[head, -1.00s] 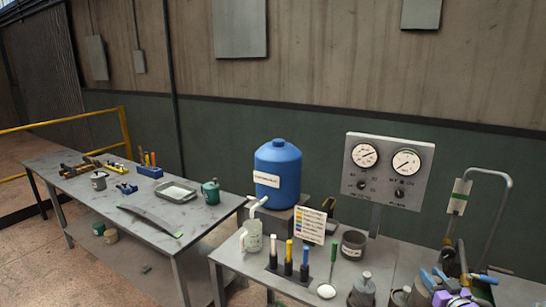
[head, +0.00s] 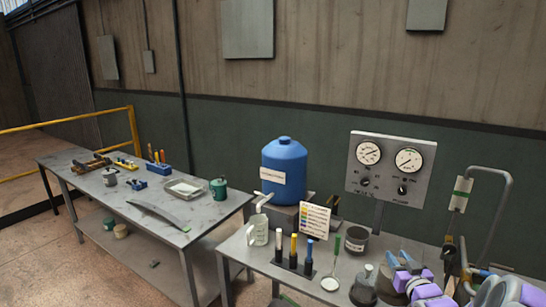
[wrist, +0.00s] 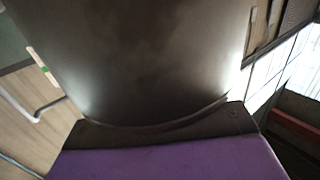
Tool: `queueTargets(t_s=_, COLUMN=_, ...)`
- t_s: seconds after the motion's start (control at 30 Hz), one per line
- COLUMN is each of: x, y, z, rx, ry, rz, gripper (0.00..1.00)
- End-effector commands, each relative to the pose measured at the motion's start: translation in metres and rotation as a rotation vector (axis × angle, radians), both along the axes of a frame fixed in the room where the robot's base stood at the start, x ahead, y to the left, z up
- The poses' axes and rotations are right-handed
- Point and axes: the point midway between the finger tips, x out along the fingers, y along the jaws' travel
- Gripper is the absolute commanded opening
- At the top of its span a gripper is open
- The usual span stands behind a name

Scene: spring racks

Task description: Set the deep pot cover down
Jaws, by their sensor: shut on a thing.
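My gripper (head: 415,284), with purple parts, is at the lower right of the head view, above the right bench. In the wrist view a dark, smooth, curved metal piece (wrist: 150,60) fills the middle, close against the purple gripper part (wrist: 165,162). My gripper is shut on this piece, which I take to be the deep pot cover. Its full shape and lower edge are hidden, and I cannot pick it out clearly in the head view. I cannot tell how far it is from the bench top.
The right bench (head: 262,262) holds a dark open pot (head: 356,240), a jug (head: 258,230), several upright tubes (head: 293,250) and a knobbed grey container (head: 364,288). A bent pipe (head: 497,215) rises at right. The left bench (head: 100,205) has clear patches.

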Motion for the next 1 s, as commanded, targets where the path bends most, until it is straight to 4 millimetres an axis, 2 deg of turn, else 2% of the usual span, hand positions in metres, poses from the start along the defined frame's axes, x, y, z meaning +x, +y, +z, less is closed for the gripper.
queueTargets(t_s=0.03, x=0.006, y=0.023, z=0.012, rx=-0.001, ry=-0.007, rz=0.008, gripper=0.0)
queueTargets(t_s=0.1, x=0.013, y=0.047, z=0.022, rx=0.0, ry=-0.005, rz=0.006, gripper=0.0)
queueTargets(t_s=0.4, x=0.039, y=0.14, z=0.063, rx=0.001, ry=-0.004, rz=-0.005, gripper=0.0)
queueTargets(t_s=0.5, x=0.047, y=0.165, z=0.075, rx=0.001, ry=-0.003, rz=-0.009, gripper=0.0)
queueTargets(t_s=0.93, x=0.069, y=0.24, z=0.109, rx=0.002, ry=-0.002, rz=-0.021, gripper=0.0)
queueTargets(t_s=1.0, x=0.068, y=0.235, z=0.108, rx=-0.002, ry=-0.001, rz=-0.026, gripper=0.0)
